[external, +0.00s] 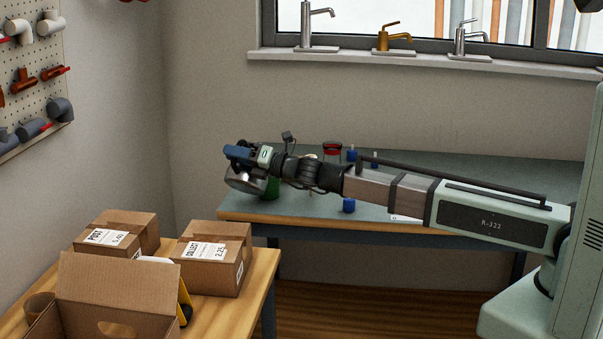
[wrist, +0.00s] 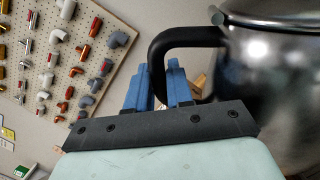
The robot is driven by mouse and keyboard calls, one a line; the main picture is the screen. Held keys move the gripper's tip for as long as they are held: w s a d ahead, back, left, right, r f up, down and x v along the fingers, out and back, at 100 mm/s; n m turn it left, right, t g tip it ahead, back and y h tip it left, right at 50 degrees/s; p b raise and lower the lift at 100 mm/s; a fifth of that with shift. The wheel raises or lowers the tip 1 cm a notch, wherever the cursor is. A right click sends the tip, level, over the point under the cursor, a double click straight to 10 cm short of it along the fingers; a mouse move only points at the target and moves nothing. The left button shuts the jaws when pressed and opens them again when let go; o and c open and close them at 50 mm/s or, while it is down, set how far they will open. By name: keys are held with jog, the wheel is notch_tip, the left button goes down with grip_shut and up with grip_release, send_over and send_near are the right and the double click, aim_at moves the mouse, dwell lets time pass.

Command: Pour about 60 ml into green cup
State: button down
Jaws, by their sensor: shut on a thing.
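My gripper (external: 238,154) is shut on the black handle (wrist: 185,38) of a shiny metal vessel (wrist: 275,85). Its blue fingers (wrist: 158,88) stand either side of the handle in the wrist view. In the external view the metal vessel (external: 243,180) hangs below my gripper at the left end of the workbench and looks tilted. A green cup (external: 272,188) stands just right of the vessel, partly hidden by it and by my wrist. I cannot see any liquid, or whether the spout is over the cup.
On the grey workbench (external: 450,172), a red-topped container (external: 332,149) and blue items (external: 349,205) stand around my arm. Cardboard boxes (external: 215,258) crowd the wooden table (external: 262,275) at the front left. A pegboard of fittings (wrist: 75,50) hangs on the left wall.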

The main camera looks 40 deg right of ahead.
jog(key=s+a+f+n+g, duration=0.1)
jog(key=s+a+f+n, duration=0.2)
jog(key=a+f+n, duration=0.4)
jog(key=shift+s+f+n+g+b, duration=0.3)
jog(key=shift+s+f+n+g, duration=0.1)
jog(key=shift+f+n, duration=0.65)
jog(key=shift+r, duration=0.1)
